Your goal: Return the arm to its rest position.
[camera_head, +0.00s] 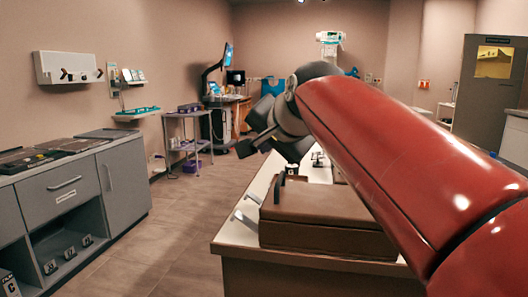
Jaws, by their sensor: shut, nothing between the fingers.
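My red arm (395,150) reaches from the lower right across the middle of the view, raised above a white-topped counter. My gripper (252,143) points to the left over the counter's left edge and the floor beyond. It is small and dark in this view, shut and empty. It appears clear of the things around it. The arm hides part of the counter and the right side of the room.
Grey cabinets (123,182) stand along the left wall. A small trolley (187,130) and a desk with screens are farther back.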

